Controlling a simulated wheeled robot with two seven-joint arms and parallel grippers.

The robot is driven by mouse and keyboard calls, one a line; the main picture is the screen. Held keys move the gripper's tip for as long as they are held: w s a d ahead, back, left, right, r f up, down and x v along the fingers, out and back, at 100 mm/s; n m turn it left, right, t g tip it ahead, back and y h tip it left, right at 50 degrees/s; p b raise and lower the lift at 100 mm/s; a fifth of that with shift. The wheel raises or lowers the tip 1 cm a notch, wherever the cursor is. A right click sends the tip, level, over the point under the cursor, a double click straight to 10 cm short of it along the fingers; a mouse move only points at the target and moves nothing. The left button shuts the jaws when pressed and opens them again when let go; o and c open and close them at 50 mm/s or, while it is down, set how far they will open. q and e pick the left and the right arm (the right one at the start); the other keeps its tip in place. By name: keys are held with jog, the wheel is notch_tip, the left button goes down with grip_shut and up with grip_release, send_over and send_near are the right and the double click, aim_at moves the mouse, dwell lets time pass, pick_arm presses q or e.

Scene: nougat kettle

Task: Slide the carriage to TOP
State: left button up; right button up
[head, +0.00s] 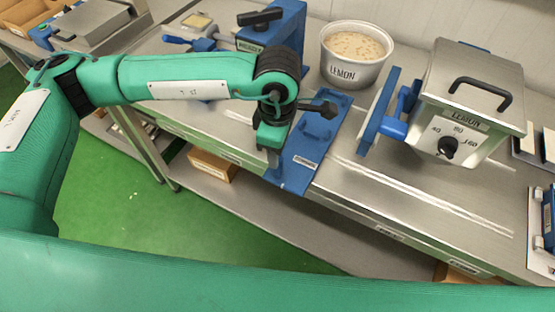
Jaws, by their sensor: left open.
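A blue slide plate (297,168) lies across the steel bench and reaches its front edge. It carries a small label that I cannot read. A raised blue piece (318,125) sits on its upper part and looks like the carriage, but I cannot be sure. No TOP mark is readable. My left gripper (273,157) points down at the left side of the plate, open. Its fingers are small in the picture, and I cannot tell whether they touch anything. The green forearm and dark wrist hide part of the plate's left side. My right gripper is not in view.
A white tub marked LEMON (357,52) stands behind the plate. A steel kettle marked LEMON (470,95), with a dial and blue bracket, stands to the right. A blue device (271,30) stands behind my left arm. The bench front (400,210) is mostly clear.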

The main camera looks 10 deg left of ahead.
pick_arm(q)
notch_tip(320, 180, up, 8)
jog(key=b, duration=0.1)
dwell(0.5)
